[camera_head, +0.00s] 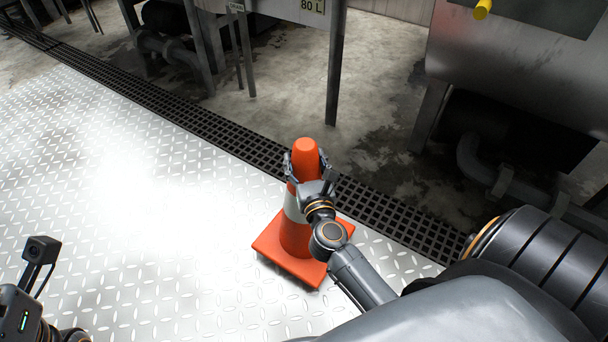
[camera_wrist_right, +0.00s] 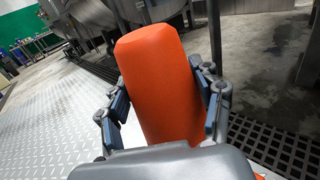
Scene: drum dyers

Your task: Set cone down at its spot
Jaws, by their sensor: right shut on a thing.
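An orange cone (camera_head: 296,237) with a white band and a square orange base stands upright over the metal tread-plate floor in the head view. I cannot tell whether its base touches the floor. My right gripper (camera_head: 308,170) is shut around the upper part of the cone. In the right wrist view the orange cone top (camera_wrist_right: 160,85) fills the space between the fingers of my right gripper (camera_wrist_right: 165,115). No marked spot shows. At the lower left of the head view a part of my left arm shows, but its gripper fingers do not.
A black drain grating (camera_head: 225,132) runs diagonally behind the cone. Beyond it stand steel machines (camera_head: 500,60) with legs and pipes (camera_head: 490,175) on stained concrete. The tread-plate floor (camera_head: 110,180) left of the cone is clear.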

